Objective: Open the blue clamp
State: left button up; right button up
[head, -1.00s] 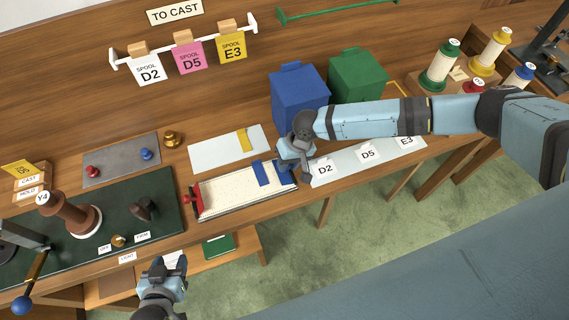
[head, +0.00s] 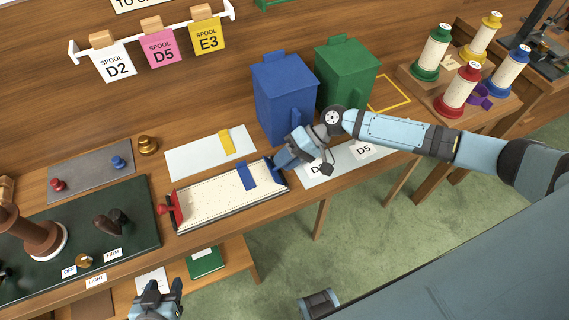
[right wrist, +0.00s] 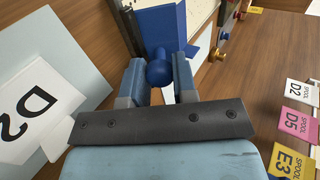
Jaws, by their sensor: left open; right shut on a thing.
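The blue clamp (head: 271,165) is at the right end of a long white speckled tray (head: 215,198) near the bench's front edge. In the right wrist view its round blue knob (right wrist: 158,68) sits between my right fingers, in front of a blue panel. My right gripper (head: 282,161) is shut on the knob and hides part of the clamp in the head view. A red clamp (head: 172,209) is at the tray's left end. My left gripper (head: 160,291) is open and empty, low in front of the bench.
A blue bin (head: 285,95) and a green bin (head: 346,72) stand behind my right arm. A pale sheet with a yellow strip (head: 227,142) lies behind the tray. Label cards (head: 364,151) lie right of the clamp. Thread spools (head: 460,90) stand far right.

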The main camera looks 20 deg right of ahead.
pick_arm(q)
jog(key=shift+s+a+f, duration=0.1)
jog(key=shift+a+f, duration=0.05)
jog(key=shift+f, duration=0.15)
pick_arm(e)
jog(key=o, duration=0.9)
jog(key=shift+f, duration=0.1)
pick_arm(q)
jog(key=shift+f+b, duration=0.95)
jog(key=shift+b, duration=0.05)
pick_arm(e)
jog(key=v, duration=1.4)
jog(key=shift+f, duration=0.1)
